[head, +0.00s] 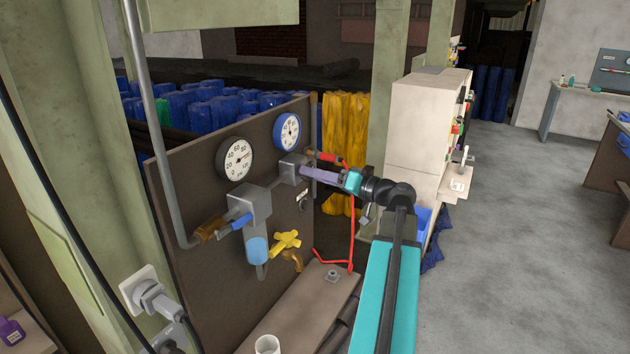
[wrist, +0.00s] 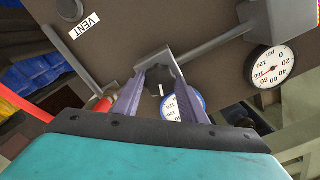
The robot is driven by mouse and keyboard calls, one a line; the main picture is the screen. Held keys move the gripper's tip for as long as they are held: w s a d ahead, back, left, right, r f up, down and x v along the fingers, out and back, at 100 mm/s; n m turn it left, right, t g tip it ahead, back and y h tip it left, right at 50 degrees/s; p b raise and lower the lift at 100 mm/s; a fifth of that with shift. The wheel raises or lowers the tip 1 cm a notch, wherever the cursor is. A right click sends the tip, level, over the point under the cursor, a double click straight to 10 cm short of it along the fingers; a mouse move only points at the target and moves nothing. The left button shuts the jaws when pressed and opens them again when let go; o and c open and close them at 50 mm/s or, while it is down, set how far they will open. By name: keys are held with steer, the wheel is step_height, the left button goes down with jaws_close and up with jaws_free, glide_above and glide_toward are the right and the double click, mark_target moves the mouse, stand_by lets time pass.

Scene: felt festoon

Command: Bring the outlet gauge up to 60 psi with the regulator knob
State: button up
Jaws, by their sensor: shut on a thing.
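My gripper (head: 306,171) has its purple fingers at the grey regulator body (head: 289,168) on the brown panel. In the wrist view, my gripper (wrist: 161,84) is shut on the dark regulator knob (wrist: 160,72), which has a white mark facing the camera. The fingers hide the knob in the head view. A blue-rimmed gauge (head: 287,131) sits above the regulator; it also shows in the wrist view (wrist: 183,108), partly hidden by a finger. Its reading is too small to tell. A black-rimmed gauge (head: 235,158) hangs to its left. I cannot tell for certain which is the outlet gauge.
A VENT label (wrist: 84,25) is on the panel. A yellow valve handle (head: 286,241) sits lower down. A white cup (head: 267,344) stands on the ledge. Open floor lies at right.

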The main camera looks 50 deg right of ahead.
steer(key=shift+m, duration=0.6)
steer(key=o, duration=1.1)
steer(key=shift+c, duration=0.2)
steer(key=shift+s, duration=0.1)
steer(key=b+v, duration=0.4)
steer(key=v, duration=0.9)
steer(key=shift+s, duration=0.35)
steer(key=shift+r, duration=0.1)
